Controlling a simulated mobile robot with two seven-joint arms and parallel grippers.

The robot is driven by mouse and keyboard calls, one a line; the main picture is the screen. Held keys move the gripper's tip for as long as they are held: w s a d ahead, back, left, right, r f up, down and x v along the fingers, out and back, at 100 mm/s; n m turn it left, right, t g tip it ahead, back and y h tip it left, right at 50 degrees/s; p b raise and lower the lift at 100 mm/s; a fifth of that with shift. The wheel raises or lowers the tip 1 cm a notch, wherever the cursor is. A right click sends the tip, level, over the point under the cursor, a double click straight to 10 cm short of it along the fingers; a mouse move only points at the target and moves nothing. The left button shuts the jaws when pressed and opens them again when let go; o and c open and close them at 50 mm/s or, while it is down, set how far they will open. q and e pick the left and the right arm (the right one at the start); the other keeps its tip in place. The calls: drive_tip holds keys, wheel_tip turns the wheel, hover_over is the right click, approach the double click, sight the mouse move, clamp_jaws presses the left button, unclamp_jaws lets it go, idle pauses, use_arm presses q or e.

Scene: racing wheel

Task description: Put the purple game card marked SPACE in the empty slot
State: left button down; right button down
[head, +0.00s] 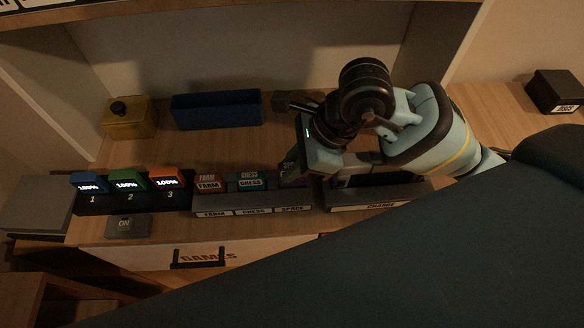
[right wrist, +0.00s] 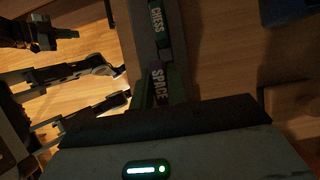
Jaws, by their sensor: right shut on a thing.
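The SPACE card (head: 286,168) is at the third place of the game rack (head: 254,202), above the SPACE label, mostly hidden by my right gripper. Its lettering shows large in the right wrist view (right wrist: 160,88), in line with the CHESS card. Its purple colour is hard to make out in this dim light. My right gripper (head: 293,176) is shut on it. I cannot tell how deep the card sits in its slot. The red FARM card (head: 208,184) and the teal CHESS card (head: 250,181) stand in the rack to its left.
Blue, green and orange blocks stand on a numbered dock (head: 133,198) at left. The CHARGE tray (head: 378,201) is right of the rack. A blue bin (head: 217,110) and yellow box (head: 128,118) stand behind. A large dark shape covers the lower right.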

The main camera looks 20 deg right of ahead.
use_arm(q)
drive_tip(key=shift+s, duration=0.25)
use_arm(e)
drive_tip(key=shift+w, duration=0.1)
drive_tip(key=shift+w+d, duration=0.15)
drive_tip(key=shift+w, duration=0.15)
wheel_tip(320, 180, down, 4)
drive_tip(key=shift+r, duration=0.2)
use_arm(q)
drive_tip(key=shift+s, duration=0.1)
drive_tip(key=shift+f, duration=0.1)
use_arm(e)
drive_tip(key=shift+f, duration=0.2)
drive_tip(key=c, duration=1.4)
unclamp_jaws()
use_arm(q)
drive_tip(key=shift+w, duration=0.2)
use_arm(e)
drive_tip(key=shift+o, duration=0.2)
drive_tip(key=shift+r, duration=0.2)
